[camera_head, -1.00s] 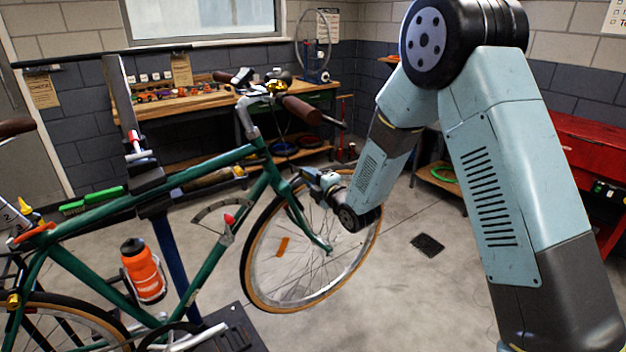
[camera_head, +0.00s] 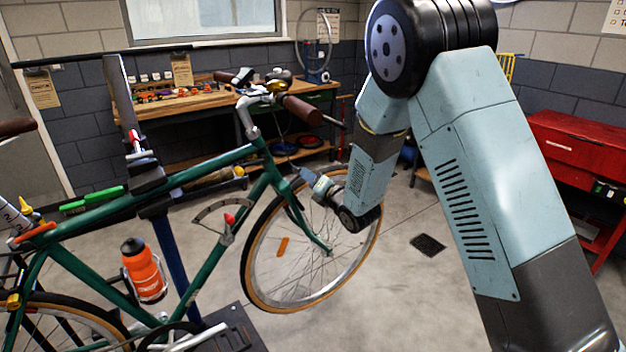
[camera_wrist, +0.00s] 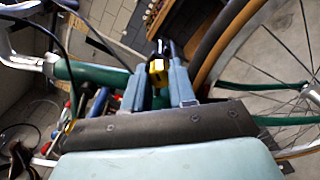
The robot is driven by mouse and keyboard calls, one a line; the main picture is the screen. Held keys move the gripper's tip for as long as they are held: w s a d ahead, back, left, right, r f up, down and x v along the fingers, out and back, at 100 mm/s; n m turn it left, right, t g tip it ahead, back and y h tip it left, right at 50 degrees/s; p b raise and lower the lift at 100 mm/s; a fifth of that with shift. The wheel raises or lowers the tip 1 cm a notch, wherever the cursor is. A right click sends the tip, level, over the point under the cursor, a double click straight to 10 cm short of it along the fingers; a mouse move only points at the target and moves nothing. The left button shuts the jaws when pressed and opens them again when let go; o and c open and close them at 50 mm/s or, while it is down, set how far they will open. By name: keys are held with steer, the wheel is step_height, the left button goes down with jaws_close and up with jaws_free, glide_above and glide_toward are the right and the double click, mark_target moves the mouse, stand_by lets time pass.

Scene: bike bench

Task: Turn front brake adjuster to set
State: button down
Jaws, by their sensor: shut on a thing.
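The green bicycle (camera_head: 213,236) stands clamped in the work stand. My gripper (camera_head: 312,180) is at the top of the front wheel (camera_head: 262,262), beside the fork. In the wrist view its two blue-grey fingers (camera_wrist: 158,84) are shut on a small yellow and black piece (camera_wrist: 157,69), apparently the front brake adjuster. The adjuster is hidden in the head view. A curved gauge (camera_head: 208,212) with a red-tipped pointer (camera_head: 229,218) sits by the down tube.
The handlebar (camera_head: 300,108) is above my gripper. A wooden workbench (camera_head: 180,103) stands behind the bicycle and a red cabinet (camera_head: 570,145) at the right. An orange bottle (camera_head: 141,268) is on the frame. Floor around the drain (camera_head: 428,245) is clear.

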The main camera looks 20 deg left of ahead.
steer(key=shift+f+n, duration=0.25)
steer(key=shift+n, duration=0.15)
steer(key=c, duration=1.3)
jaws_free()
steer(key=o, duration=0.4)
steer(key=shift+r, duration=0.15)
steer(key=v, duration=1.3)
steer(key=shift+s+d, duration=0.25)
